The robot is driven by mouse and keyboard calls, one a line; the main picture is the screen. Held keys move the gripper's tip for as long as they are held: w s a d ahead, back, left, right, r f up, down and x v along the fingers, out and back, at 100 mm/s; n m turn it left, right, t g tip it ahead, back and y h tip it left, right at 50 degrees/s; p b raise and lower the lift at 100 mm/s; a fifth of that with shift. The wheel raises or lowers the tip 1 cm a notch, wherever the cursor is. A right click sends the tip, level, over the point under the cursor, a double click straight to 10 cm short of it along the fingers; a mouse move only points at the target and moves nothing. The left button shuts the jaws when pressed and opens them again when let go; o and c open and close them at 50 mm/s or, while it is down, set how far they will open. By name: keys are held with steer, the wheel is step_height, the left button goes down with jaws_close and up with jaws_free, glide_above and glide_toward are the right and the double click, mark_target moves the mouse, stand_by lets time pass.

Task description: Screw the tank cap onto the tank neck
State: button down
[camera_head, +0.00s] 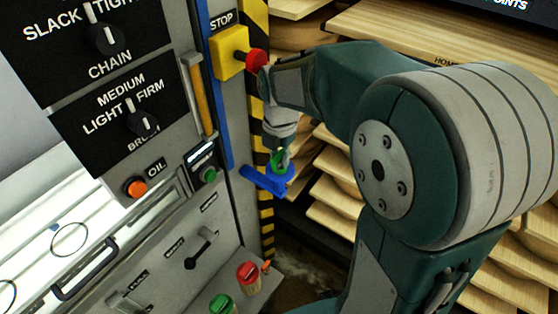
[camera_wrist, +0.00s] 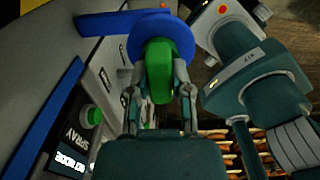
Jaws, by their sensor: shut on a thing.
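A green, upright, rounded grip piece (camera_wrist: 160,72), which looks like the tank cap, is between the two fingers of my gripper (camera_wrist: 160,84). The fingers are shut on its sides. It stands against a round blue disc (camera_wrist: 135,48) at the end of a blue bar; I cannot tell whether it rests on the disc or is clear of it. In the head view my gripper (camera_head: 281,150) points down over the blue disc (camera_head: 280,178), hiding most of the green piece (camera_head: 278,160). A red-topped fitting (camera_head: 248,273) and a green-topped fitting (camera_head: 221,304) stand at the panel's bottom; which is the tank neck is unclear.
A red stop button (camera_head: 256,60) on a yellow box is close beside my wrist. The grey machine panel (camera_head: 180,250) with levers and knobs is at left. Wooden shelves (camera_head: 345,200) are behind my arm. A striped post (camera_head: 265,215) runs beside the panel.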

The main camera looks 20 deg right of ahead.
steer(key=shift+r, duration=2.5)
steer(key=shift+s, duration=0.1)
